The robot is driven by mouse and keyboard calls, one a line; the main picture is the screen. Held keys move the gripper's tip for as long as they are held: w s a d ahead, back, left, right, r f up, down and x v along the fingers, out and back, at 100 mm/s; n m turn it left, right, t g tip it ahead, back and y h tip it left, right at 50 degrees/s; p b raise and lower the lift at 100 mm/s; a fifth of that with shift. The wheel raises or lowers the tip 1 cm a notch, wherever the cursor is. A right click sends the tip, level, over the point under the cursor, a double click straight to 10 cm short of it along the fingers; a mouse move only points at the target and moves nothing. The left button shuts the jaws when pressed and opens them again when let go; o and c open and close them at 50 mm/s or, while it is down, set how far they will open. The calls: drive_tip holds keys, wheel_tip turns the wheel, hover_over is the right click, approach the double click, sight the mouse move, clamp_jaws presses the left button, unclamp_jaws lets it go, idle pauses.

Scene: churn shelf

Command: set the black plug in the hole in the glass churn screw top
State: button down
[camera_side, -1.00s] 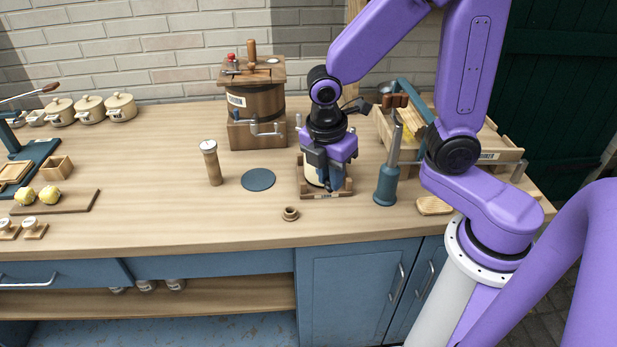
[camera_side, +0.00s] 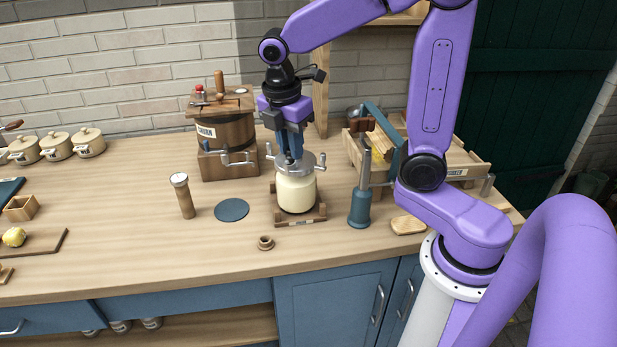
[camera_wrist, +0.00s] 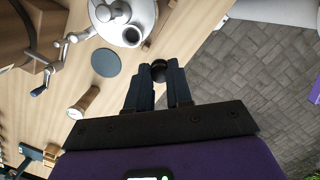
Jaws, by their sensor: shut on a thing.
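The glass churn (camera_side: 297,193) is a cream-filled jar standing upright in a wooden cradle (camera_side: 318,216). Its grey metal screw top (camera_side: 309,163) has small handles at the sides. In the wrist view the screw top (camera_wrist: 110,14) is at the upper edge, and a dark round hole (camera_wrist: 131,36) shows near its rim. My gripper (camera_side: 290,154) points down at the screw top in the side view. It is shut on the black plug (camera_wrist: 158,68), which sits between the blue fingertips. In the wrist view the plug appears apart from the hole; its height above the top is unclear.
A wooden barrel churn (camera_side: 228,130) with a crank stands behind left. A blue-handled tool (camera_side: 360,208) stands upright close on the right.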

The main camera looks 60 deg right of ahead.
sight(288, 149)
drive_tip(key=w+d+r, duration=0.2)
drive_tip(key=w+d, duration=0.2)
drive_tip(key=shift+s+a+f, duration=0.1)
drive_tip(key=shift+f, duration=0.95)
drive_tip(key=shift+s+f, duration=0.1)
drive_tip(key=shift+f, duration=0.9)
drive_tip(key=shift+f, duration=1.25)
idle(0.5)
drive_tip(key=shift+r, duration=0.1)
idle(0.4)
drive_tip(key=c, duration=0.9)
unclamp_jaws()
drive_tip(key=shift+c, duration=0.2)
drive_tip(key=c, duration=0.4)
drive_tip(key=shift+r, duration=0.1)
drive_tip(key=shift+a+r, duration=0.15)
drive_tip(key=shift+r, duration=1)
drive_tip(key=shift+a+r, duration=0.2)
drive_tip(key=shift+r, duration=0.95)
drive_tip(key=shift+a+r, duration=0.15)
drive_tip(key=shift+r, duration=1)
